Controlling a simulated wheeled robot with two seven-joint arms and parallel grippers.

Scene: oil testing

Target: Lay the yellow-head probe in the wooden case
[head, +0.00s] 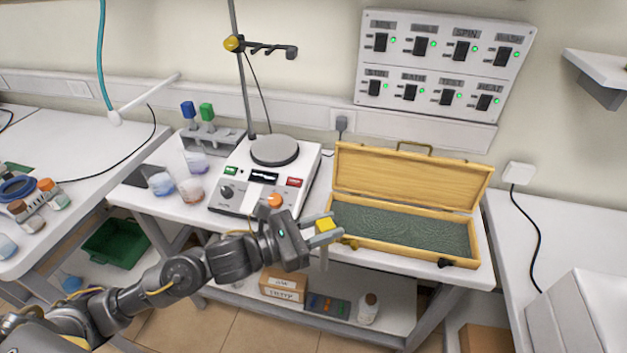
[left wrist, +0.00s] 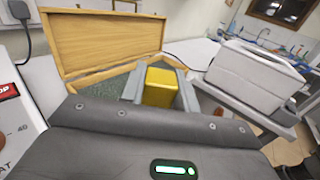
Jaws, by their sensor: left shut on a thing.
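My left gripper (head: 322,231) is shut on the yellow head of the probe (head: 326,225). The yellow block also shows between the two grey fingers in the left wrist view (left wrist: 160,87). A thin grey part hangs down below the gripper in the head view. The wooden case (head: 385,243) stands open on the white bench, its lid (head: 400,178) raised at the back. Its dark green lined inside (head: 410,228) looks empty. In the head view the gripper is at the case's front left corner. My right gripper is not in view.
A hotplate stirrer (head: 240,185) with a tall stand stands left of the case. Small beakers (head: 190,190) and a rack (head: 212,140) are farther left. A switch panel (head: 437,65) hangs on the wall behind. Bench to the right of the case is mostly clear.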

